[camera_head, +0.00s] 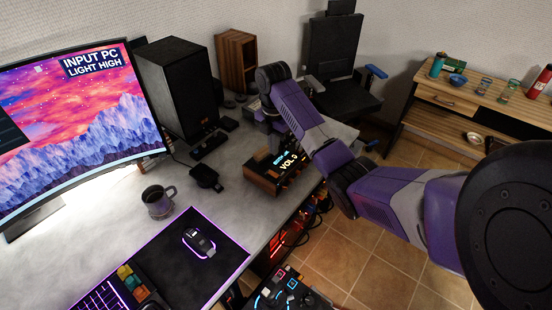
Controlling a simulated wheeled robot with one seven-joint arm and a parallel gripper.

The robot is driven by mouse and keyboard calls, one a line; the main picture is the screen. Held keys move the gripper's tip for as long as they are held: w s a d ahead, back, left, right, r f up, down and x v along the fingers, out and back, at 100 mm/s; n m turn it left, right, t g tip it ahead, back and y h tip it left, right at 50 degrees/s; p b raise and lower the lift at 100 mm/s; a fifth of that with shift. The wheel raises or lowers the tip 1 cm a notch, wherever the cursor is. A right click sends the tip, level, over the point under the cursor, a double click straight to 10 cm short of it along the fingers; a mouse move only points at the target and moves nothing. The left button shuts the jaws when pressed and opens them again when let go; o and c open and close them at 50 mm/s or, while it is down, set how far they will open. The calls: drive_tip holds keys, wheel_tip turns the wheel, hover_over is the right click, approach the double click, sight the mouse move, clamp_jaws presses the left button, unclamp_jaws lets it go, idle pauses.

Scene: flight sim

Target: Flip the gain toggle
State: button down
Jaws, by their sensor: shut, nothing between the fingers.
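A wood-sided box (262,186) with a lit display reading "VOL" and several small front controls stands near the desk's right edge. The gain toggle cannot be picked out at this size. My purple arm reaches in from the right, over and behind the box. My gripper (273,143) hangs below the wrist, small and dark, close to the back of the box's top. It looks shut and empty. The arm partly hides it, and I cannot tell whether it touches the box.
A black speaker (178,88), a mug (159,201), a mouse (199,241) on a dark mat and a curved monitor (75,125) reading "INPUT PC LIGHT HIGH" occupy the desk. A chair (335,55) stands behind. Bare desk lies left of the box.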

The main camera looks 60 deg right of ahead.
drive_tip(key=shift+r+p, duration=0.45)
drive_tip(key=shift+r, duration=1.5)
